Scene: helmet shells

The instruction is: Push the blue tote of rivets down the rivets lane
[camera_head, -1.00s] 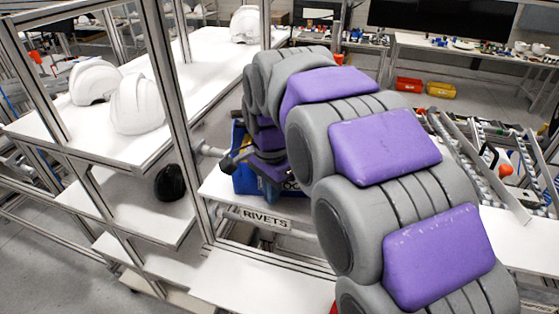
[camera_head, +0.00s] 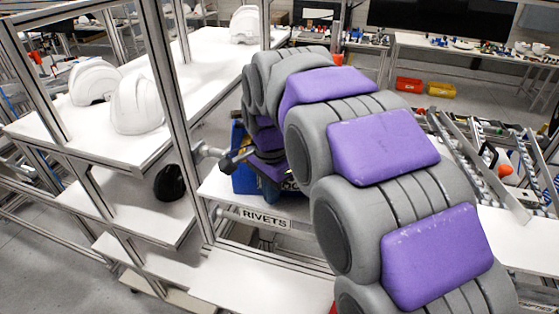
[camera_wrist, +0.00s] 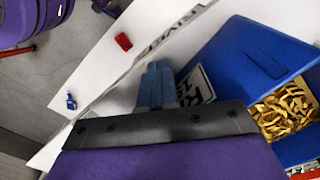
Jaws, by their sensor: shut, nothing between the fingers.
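The blue tote (camera_head: 242,181) stands on the white surface behind the RIVETS sign (camera_head: 265,218), mostly hidden by my arm in the head view. In the wrist view the tote (camera_wrist: 245,55) is at the right, with gold-coloured rivets (camera_wrist: 286,108) inside. A white label with black print shows on its near side. My gripper (camera_wrist: 157,70) points at the label side with its blue-grey fingers together and empty. Its fingertips are next to the tote's label side. I cannot tell whether they touch it.
A metal frame post (camera_head: 178,120) stands close to the left of the tote. White helmet shells (camera_head: 137,105) rest on the shelf at left, with a black one (camera_head: 170,183) below. A roller rack (camera_head: 490,165) is at right. A small red block (camera_wrist: 123,41) lies on the white surface.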

